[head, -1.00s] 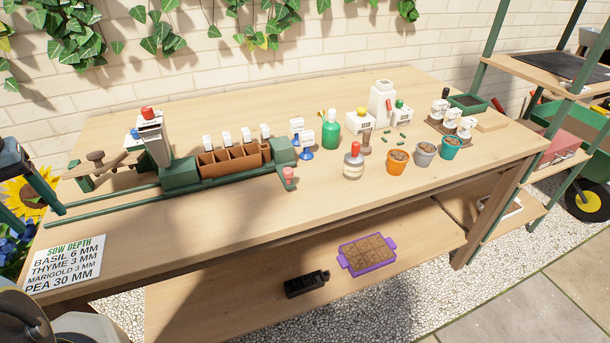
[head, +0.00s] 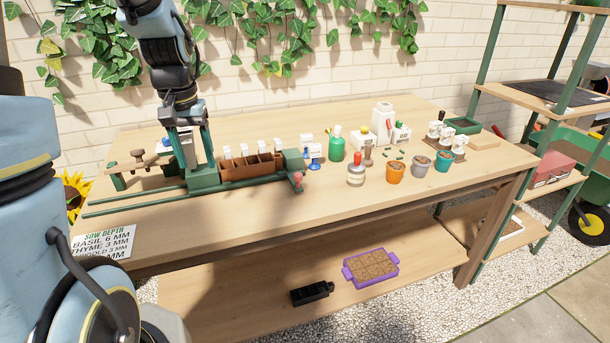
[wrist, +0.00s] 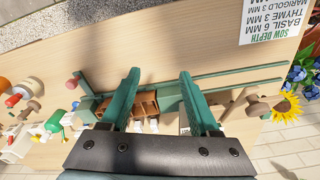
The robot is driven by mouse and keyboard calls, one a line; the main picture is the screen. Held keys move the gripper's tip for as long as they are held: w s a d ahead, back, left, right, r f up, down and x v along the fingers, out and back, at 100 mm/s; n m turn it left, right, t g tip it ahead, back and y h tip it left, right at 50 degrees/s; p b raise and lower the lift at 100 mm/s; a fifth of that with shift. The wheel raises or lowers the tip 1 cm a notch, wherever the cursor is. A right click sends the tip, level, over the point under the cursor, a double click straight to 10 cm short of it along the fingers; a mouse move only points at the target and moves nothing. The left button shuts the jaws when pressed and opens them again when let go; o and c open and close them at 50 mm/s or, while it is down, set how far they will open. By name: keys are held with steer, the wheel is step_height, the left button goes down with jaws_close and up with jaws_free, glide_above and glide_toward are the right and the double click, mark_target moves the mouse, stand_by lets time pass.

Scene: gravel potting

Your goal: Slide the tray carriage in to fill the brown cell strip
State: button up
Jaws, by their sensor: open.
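The brown cell strip (head: 252,166) sits between a green block at the left (head: 204,182) and a green block at the right (head: 294,160); this looks like the tray carriage, on green rails (head: 140,203). Several white labels stand along the strip. In the wrist view the strip (wrist: 147,104) shows between my fingers. My gripper (head: 192,160) is open, pointing down over the carriage's left end, around the left green block or just above it; I cannot tell if it touches. My gripper also shows in the wrist view (wrist: 158,75).
A pink knob (head: 297,178) is at the rails' right end. A green bottle (head: 337,146), a red-capped jar (head: 356,170) and several pots, including an orange one (head: 396,174), stand to the right. A sow depth card (head: 104,241) lies front left. The bench front is clear.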

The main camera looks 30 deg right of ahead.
steer(key=w+d+m, duration=0.3)
steer(key=d, duration=0.7)
steer(key=m+g, duration=0.1)
steer(key=m, duration=0.2)
glide_above(298, 174)
steer(key=f, duration=0.1)
step_height(298, 174, down, 11)
steer(key=shift+s+r+p, duration=0.1)
steer(key=shift+p, duration=0.75)
jaws_close()
